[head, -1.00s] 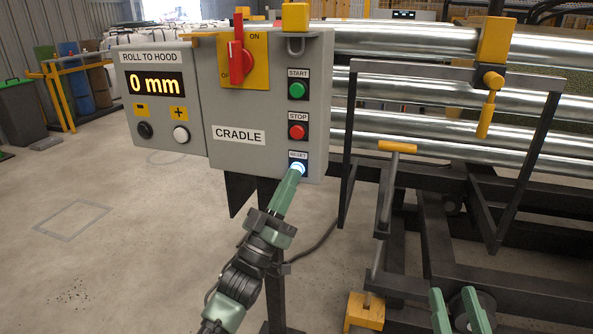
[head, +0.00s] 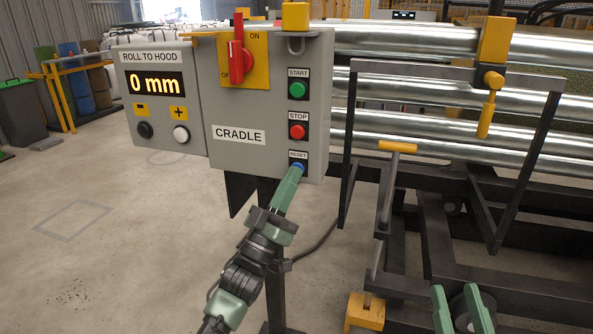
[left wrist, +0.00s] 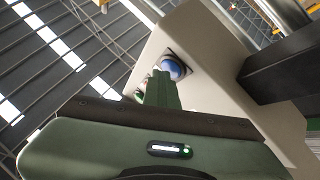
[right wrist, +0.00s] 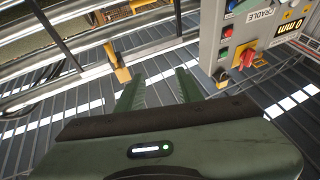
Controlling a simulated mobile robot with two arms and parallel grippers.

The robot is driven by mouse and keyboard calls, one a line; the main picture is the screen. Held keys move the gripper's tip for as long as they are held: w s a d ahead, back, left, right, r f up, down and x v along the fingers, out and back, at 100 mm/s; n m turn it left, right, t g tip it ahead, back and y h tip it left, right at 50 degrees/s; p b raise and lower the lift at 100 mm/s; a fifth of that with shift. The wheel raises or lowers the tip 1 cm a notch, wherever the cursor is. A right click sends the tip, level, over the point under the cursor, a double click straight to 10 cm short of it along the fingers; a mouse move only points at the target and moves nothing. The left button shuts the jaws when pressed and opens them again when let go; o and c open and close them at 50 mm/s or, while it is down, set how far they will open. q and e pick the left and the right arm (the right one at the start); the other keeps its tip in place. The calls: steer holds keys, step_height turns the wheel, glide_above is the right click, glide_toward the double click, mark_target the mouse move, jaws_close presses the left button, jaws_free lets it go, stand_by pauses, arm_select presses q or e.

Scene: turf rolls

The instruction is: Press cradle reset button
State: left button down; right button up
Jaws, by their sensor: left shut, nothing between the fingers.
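The blue RESET button (head: 299,167) is the lowest button on the grey CRADLE control box (head: 225,170), and it looks unlit. My left gripper (head: 294,175) is shut and empty, its fingertips at the button and covering its lower part. In the left wrist view the blue button (left wrist: 173,68) shows just past the tips of the shut fingers (left wrist: 162,82); I cannot tell whether they touch it. My right gripper (head: 460,300) is open and empty at the lower right, its fingers apart in the right wrist view (right wrist: 158,90).
Above RESET are a red STOP button (head: 298,131) and a green START button (head: 298,89). A red rotary switch (head: 236,62) is on a yellow plate. A display box (head: 160,125) reading 0 mm adjoins on the left. Metal rollers (head: 410,80) and a dark frame (head: 350,150) stand right.

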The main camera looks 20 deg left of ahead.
stand_by(0.3)
arm_select(q)
steer(key=shift+s+p, duration=0.6)
steer(key=shift+s, duration=0.2)
arm_select(e)
steer(key=shift+w+d+f+g+h, duration=0.1)
steer(key=shift+w+f+g+h, duration=0.1)
steer(key=shift+f+g, duration=0.45)
steer(key=shift+w+d+f+g+h, duration=0.1)
steer(key=shift+w+f+g+h, duration=0.15)
steer(key=shift+f, duration=0.75)
steer(key=shift+w+d+f+g+h, duration=0.15)
steer(key=shift+f+g, duration=0.35)
steer(key=shift+f, duration=0.35)
arm_select(q)
steer(key=shift+s, duration=0.1)
arm_select(e)
steer(key=shift+a, duration=0.1)
